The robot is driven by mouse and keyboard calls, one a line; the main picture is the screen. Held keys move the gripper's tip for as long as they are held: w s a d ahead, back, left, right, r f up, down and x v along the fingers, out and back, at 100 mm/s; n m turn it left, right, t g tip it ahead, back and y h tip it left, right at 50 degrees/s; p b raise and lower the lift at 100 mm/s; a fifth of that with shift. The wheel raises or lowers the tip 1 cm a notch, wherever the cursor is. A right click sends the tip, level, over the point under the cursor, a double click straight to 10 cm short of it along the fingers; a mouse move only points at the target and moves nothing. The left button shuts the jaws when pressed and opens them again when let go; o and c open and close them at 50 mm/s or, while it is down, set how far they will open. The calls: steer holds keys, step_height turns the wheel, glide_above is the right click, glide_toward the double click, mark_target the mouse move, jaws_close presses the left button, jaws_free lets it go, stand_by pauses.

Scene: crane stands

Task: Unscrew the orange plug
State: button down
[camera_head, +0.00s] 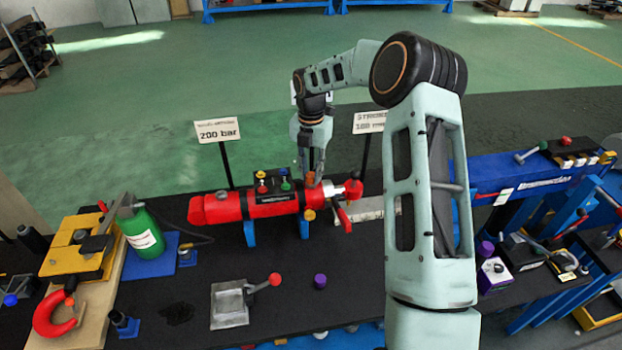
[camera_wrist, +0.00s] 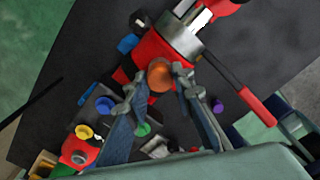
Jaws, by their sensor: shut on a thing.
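The orange plug (camera_wrist: 160,75) shows in the wrist view as a round orange head against the red cylinder, near its silver collar (camera_wrist: 182,38). My gripper (camera_wrist: 161,80) has one fingertip on each side of the plug and is shut on it. In the head view my gripper (camera_head: 312,181) points down at the top of the red cylinder (camera_head: 270,207), near its right end. A bit of the plug (camera_head: 310,179) shows between the fingertips there. The threads are hidden, so I cannot tell how far the plug is seated.
A block with coloured knobs (camera_head: 272,182) sits on the cylinder, left of my gripper. A red lever (camera_head: 343,217) hangs at its right end. Two sign posts stand behind, reading 200 bar (camera_head: 217,131) and partly hidden (camera_head: 369,122). The black bench (camera_head: 250,255) has free room in front.

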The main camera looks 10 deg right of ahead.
steer(key=shift+w+r+n, duration=0.1)
steer(key=shift+n, duration=0.55)
steer(key=shift+w+r+n, duration=0.1)
steer(key=shift+n, duration=0.55)
steer(key=shift+n, duration=0.4)
steer(key=n, duration=0.4)
steer(key=c, duration=1.6)
jaws_free()
steer(key=shift+s, duration=0.1)
steer(key=shift+s+f, duration=0.1)
steer(key=shift+c, duration=0.7)
